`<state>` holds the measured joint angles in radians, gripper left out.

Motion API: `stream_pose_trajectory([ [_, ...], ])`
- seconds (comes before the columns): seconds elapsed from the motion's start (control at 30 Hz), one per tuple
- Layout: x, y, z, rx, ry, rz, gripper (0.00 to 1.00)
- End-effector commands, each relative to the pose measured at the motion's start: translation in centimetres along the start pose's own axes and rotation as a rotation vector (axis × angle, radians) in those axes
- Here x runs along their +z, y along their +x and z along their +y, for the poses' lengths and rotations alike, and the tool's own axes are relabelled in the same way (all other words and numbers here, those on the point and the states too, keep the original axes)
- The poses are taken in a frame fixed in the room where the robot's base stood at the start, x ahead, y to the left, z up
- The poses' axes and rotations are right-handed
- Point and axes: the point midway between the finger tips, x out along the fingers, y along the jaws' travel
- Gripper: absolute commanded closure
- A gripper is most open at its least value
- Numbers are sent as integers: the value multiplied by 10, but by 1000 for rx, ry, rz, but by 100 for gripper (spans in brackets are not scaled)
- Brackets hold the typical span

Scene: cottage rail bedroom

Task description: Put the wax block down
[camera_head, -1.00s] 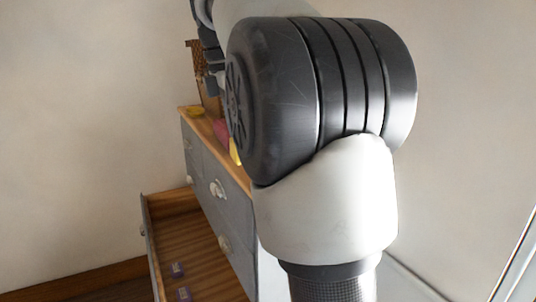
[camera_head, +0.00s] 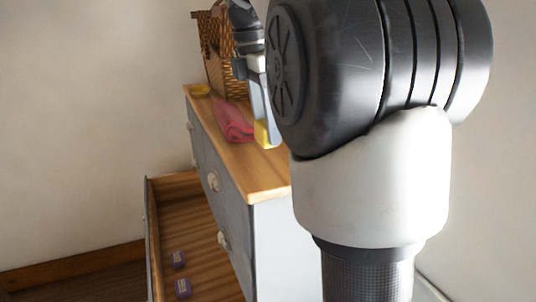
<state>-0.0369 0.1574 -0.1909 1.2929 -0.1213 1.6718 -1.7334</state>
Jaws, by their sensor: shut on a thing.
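The yellow wax block (camera_head: 262,134) is at the low end of my gripper (camera_head: 265,120), over the right part of the dresser top (camera_head: 262,172). My gripper is shut on it, with a light grey finger along its right side. The block is close to the wooden surface; I cannot tell if it touches it. My large arm joint covers the right side of the view and hides part of my gripper and the dresser top behind it.
A pink cloth (camera_head: 233,122) lies just left of the block. The dresser top's front is bare.

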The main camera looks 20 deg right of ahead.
Motion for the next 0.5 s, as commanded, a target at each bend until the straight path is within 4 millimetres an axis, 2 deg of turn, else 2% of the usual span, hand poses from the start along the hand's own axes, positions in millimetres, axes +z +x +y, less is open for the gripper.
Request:
stream_pose_trajectory([
  [0.03,-1,8,0,0,0,0,75],
  [0.23,-3,22,0,1,1,0,75],
  [0.4,-7,47,-1,-1,2,0,75],
  [0.5,-7,51,0,2,2,-1,75],
])
